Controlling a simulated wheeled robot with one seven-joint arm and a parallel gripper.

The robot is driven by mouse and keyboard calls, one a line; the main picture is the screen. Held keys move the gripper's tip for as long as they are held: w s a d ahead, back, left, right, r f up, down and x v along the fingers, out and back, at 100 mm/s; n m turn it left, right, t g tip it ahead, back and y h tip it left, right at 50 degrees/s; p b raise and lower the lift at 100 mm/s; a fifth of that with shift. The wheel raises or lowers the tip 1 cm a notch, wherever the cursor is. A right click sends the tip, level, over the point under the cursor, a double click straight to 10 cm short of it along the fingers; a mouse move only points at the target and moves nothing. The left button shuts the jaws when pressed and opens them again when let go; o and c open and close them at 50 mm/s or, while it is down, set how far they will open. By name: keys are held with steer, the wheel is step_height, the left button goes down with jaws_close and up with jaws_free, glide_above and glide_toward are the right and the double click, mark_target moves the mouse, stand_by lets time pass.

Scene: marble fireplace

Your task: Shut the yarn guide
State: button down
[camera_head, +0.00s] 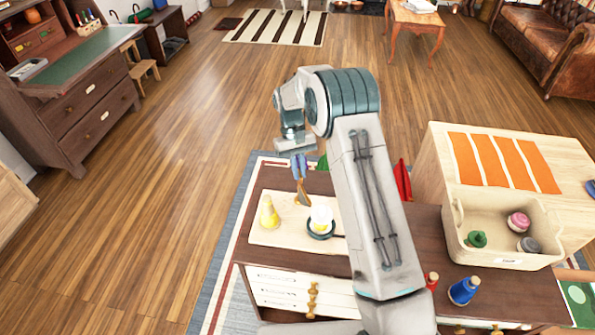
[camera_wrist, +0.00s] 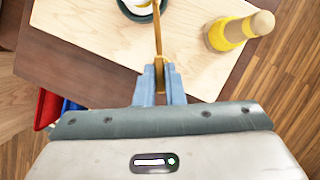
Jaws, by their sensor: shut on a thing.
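My gripper (camera_head: 299,165) is above the pale wooden board (camera_head: 262,234), its blue fingers pointing down. In the wrist view, the fingers (camera_wrist: 160,82) are shut on a thin golden-brown piece (camera_wrist: 158,42), which looks like the yarn guide. The piece runs from the fingers toward a dark round bowl with something white in it (camera_wrist: 137,8). In the head view, the brown piece (camera_head: 303,194) hangs below the fingers, just above and left of the bowl (camera_head: 321,234). I cannot tell where it is attached. A yellow cone (camera_head: 269,213) stands upright left of the bowl.
A cream bin (camera_head: 455,222) with several yarn balls and spools sits at right, beside a light wooden top (camera_head: 560,160) with orange strips. Red (camera_head: 431,281) and blue (camera_head: 463,291) spools stand on the dark cabinet top. My arm hides part of the cabinet.

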steer(key=m+y, duration=0.1)
steer(key=m, duration=0.1)
steer(key=m+y+b, duration=0.1)
steer(key=m, duration=0.2)
steer(key=shift+d+m, duration=0.2)
steer(key=shift+m, duration=0.1)
steer(key=shift+w+r, duration=0.1)
stand_by(0.4)
steer(key=c, duration=1.5)
jaws_free()
steer(key=v, duration=1.3)
steer(key=shift+w+d+r+b, duration=0.1)
steer(key=shift+d+r+b, duration=0.1)
steer(key=shift+r+b, duration=0.15)
